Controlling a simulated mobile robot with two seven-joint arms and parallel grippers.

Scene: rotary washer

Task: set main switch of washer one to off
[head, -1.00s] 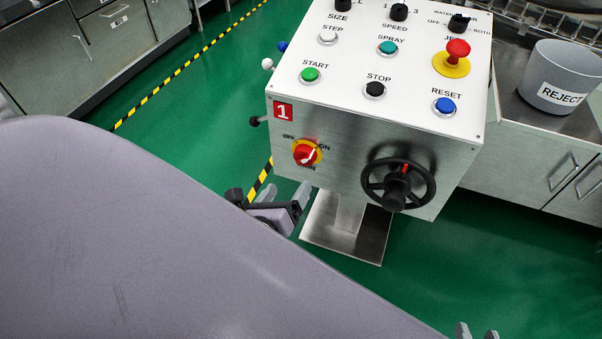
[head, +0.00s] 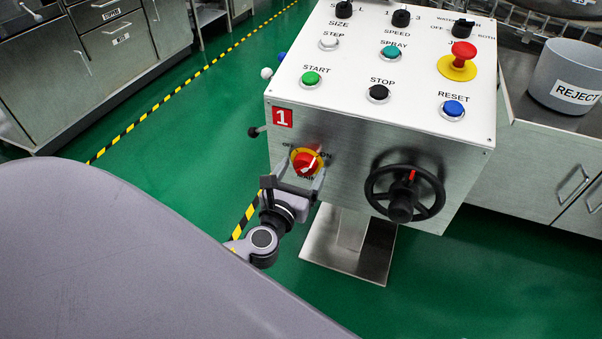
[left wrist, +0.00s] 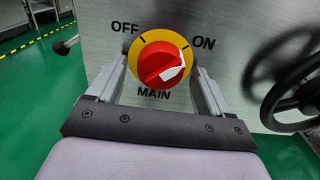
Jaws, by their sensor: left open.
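The main switch is a red knob (head: 305,163) on a yellow disc, on the front of the washer one control box (head: 345,150), below the red "1" label. In the left wrist view the knob (left wrist: 161,64) sits between OFF at upper left and ON at upper right, with MAIN below. Its white pointer mark lies on the right side, nearer ON than OFF. My left gripper (head: 294,178) is open just in front of the switch. In the left wrist view its fingers (left wrist: 160,76) stand either side of the knob, with visible gaps. My right gripper is out of view.
A black handwheel (head: 404,192) sticks out of the box front to the right of the switch. Several buttons and a red emergency knob (head: 463,53) are on the top panel. A grey REJECT bin (head: 566,70) stands at the right. Green floor is open at the left.

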